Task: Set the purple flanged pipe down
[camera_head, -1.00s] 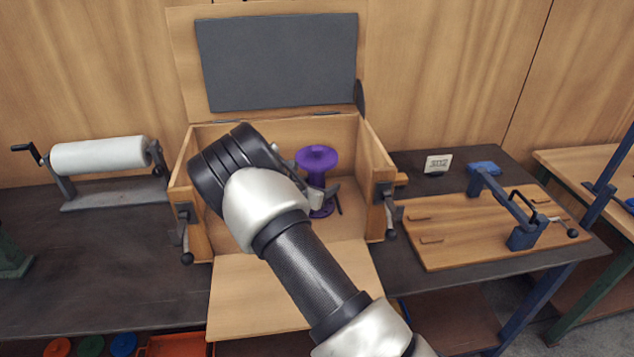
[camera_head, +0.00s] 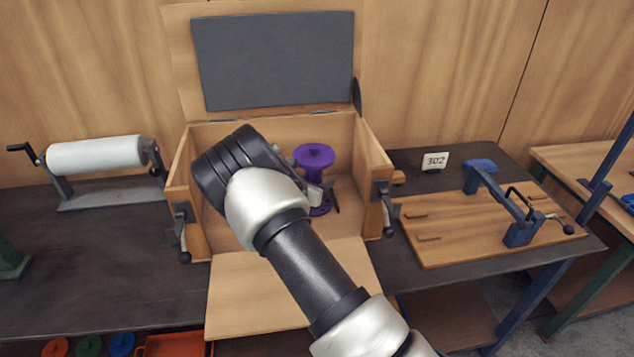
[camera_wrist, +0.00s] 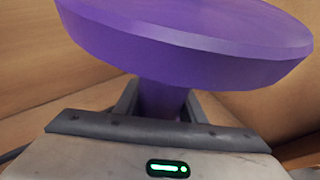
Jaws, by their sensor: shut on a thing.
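The purple flanged pipe (camera_head: 314,158) stands upright inside the open wooden box (camera_head: 205,240), toward its right side. Its wide top flange and part of its lower flange show in the head view. My gripper (camera_head: 325,198) is shut on the narrow stem between the flanges. In the wrist view, the top flange (camera_wrist: 190,40) fills the upper part, and the stem (camera_wrist: 162,98) sits between the two fingers of my gripper (camera_wrist: 160,102). My arm hides the left part of the box. I cannot tell whether the lower flange touches the box floor.
The box's lid (camera_head: 275,60) is raised and its front flap (camera_head: 285,300) lies down. A white roll on a stand (camera_head: 95,154) is at left. A wooden board with a blue clamp (camera_head: 480,220) and a "302" card (camera_head: 435,161) are at right.

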